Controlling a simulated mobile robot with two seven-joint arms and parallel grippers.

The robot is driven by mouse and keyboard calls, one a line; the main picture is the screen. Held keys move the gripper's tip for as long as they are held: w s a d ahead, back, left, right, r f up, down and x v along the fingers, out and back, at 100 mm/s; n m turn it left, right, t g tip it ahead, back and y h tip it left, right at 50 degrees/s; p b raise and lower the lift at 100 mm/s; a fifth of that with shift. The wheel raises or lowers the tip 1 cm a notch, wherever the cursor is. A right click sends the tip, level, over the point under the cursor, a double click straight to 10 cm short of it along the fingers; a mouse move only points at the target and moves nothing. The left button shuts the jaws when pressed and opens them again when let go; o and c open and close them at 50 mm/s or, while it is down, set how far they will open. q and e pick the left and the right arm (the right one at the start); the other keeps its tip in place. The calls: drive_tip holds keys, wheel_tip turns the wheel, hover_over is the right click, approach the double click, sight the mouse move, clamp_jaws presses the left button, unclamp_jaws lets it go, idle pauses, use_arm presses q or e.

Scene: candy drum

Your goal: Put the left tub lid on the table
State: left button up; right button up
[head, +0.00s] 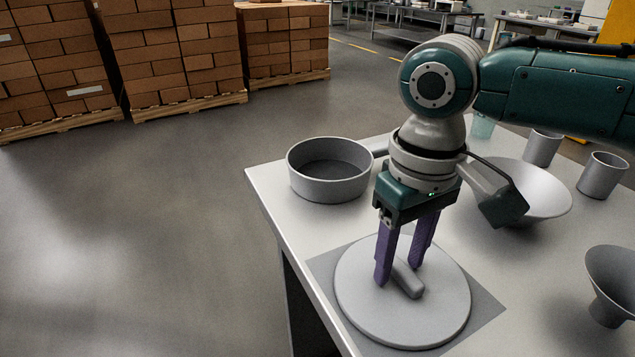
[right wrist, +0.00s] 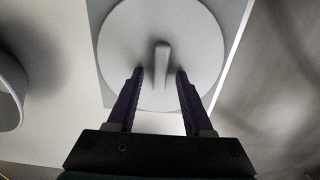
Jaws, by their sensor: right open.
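The tub lid (head: 445,310) is a round light-grey disc with a bar-shaped handle (head: 408,279) across its middle. It lies flat on a darker grey square mat (head: 327,267) at the table's near left part. My right gripper (head: 403,277) points down over the lid, with its purple fingers apart on either side of the handle. In the right wrist view the lid (right wrist: 200,30) fills the upper middle, and the handle (right wrist: 161,62) stands between the open fingertips with gaps on both sides. My left gripper is in neither view.
A grey round pan (head: 329,187) stands behind the lid on the light table (head: 275,185). A wide bowl (head: 548,190), two grey cups (head: 602,176) (head: 542,149) and a funnel-shaped vessel (head: 612,285) stand to the right. Stacked brick pallets (head: 170,50) are on the floor beyond.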

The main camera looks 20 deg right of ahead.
sight(399, 264)
drive_tip(key=shift+r, duration=0.1)
wheel_tip(399, 264, up, 12)
drive_tip(key=p, duration=0.3)
drive_tip(key=s+a+f+t, duration=0.1)
drive_tip(key=s+a+f, duration=0.1)
drive_tip(key=s, duration=0.2)
drive_tip(key=s+a+f+n+t+y, duration=0.1)
drive_tip(key=s+a+f, duration=0.2)
drive_tip(key=s, duration=0.1)
drive_tip(key=s+a+f+n+t+y, duration=0.1)
drive_tip(key=s+a+f, duration=0.1)
drive_tip(key=s+a, duration=0.1)
drive_tip(key=shift+s+f, duration=0.2)
drive_tip(key=shift+s, duration=0.7)
drive_tip(key=shift+m+t+h, duration=0.3)
drive_tip(key=shift+m+h, duration=0.1)
drive_tip(key=shift+h, duration=0.4)
drive_tip(key=s+d, duration=0.4)
drive_tip(key=shift+d+r, duration=0.15)
drive_tip(key=shift+d, duration=0.1)
drive_tip(key=shift+s+d, duration=0.15)
drive_tip(key=shift+d, duration=0.1)
